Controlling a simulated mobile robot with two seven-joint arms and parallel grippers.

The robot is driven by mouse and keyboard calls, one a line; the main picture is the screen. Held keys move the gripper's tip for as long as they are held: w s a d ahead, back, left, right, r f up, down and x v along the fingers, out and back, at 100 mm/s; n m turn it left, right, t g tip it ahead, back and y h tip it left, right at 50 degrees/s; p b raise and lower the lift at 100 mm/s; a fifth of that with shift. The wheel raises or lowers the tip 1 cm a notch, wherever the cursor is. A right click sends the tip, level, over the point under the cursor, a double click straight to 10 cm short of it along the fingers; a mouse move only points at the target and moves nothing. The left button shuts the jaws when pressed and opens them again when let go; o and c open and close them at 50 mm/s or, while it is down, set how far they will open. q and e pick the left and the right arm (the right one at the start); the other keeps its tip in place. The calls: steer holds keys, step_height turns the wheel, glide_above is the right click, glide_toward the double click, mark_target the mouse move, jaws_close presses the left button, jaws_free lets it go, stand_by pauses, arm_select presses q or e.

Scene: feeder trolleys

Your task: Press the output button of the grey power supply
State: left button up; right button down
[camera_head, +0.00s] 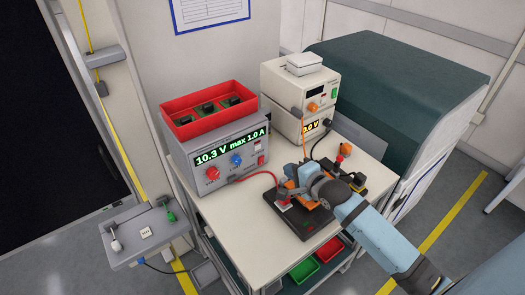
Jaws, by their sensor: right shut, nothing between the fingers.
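The grey power supply (222,182) stands on the trolley's left side, its lit display reading "10.3 V max 1.0 A". Its front carries a red knob (212,172), a blue knob (236,160) and, at the right end, a small red control (261,160). The labels are too small to read, so I cannot tell which control is the output button. My right gripper (291,190) is shut and empty, to the right of the supply's front and apart from it, above the black board. The fingertips are small and partly mixed with orange parts behind. My left gripper is not in view.
A red bin (208,111) sits on the grey supply. A red cable (255,176) runs from it towards the black board (311,226). A cream supply (292,92) stands behind. A grey control panel (140,236) is at lower left. The white trolley top (245,215) is clear at front left.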

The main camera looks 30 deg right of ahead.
mark_target(258, 149)
steer(key=x, duration=0.4)
steer(key=p+x, duration=0.1)
steer(key=x, duration=0.3)
steer(key=r+x, duration=0.1)
steer(key=x, duration=0.3)
steer(key=shift+w+f+p, duration=0.15)
steer(key=shift+w+p, duration=0.25)
steer(key=shift+w, duration=0.1)
steer(key=shift+w+a+f, duration=0.1)
steer(key=shift+w+a, duration=0.05)
steer(key=shift+w, duration=0.45)
